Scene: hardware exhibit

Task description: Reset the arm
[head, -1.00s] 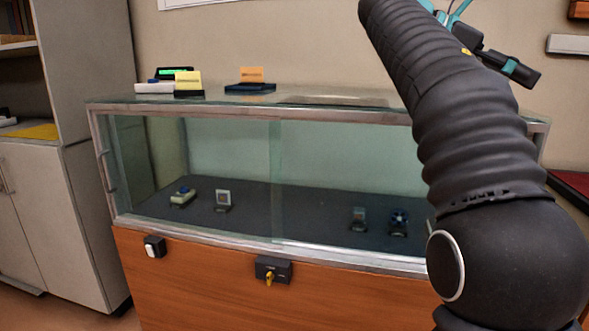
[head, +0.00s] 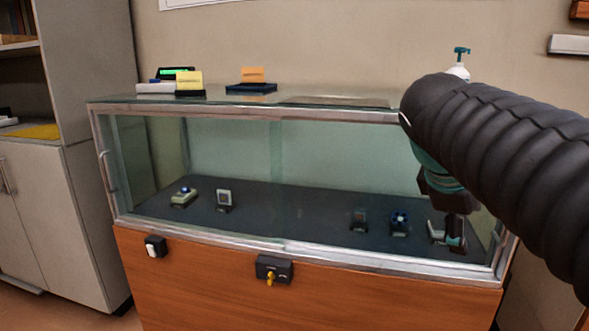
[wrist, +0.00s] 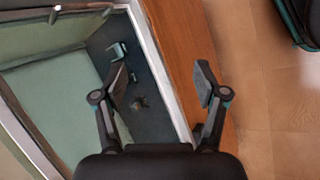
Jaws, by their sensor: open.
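My gripper (wrist: 162,82) is open in the wrist view, with its two fingers spread and nothing between them. It points down over the front edge of the glass display case (wrist: 152,50), with the wooden front panel and floor beyond. In the head view my gripper (head: 452,235) hangs below my black ribbed arm at the right, in front of the right end of the case (head: 350,262). The arm hides part of the case's right side.
A key switch (head: 273,268) and a white switch (head: 154,247) sit on the front. A pump bottle (head: 460,66) stands behind my arm. A grey cabinet (head: 60,215) is at left.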

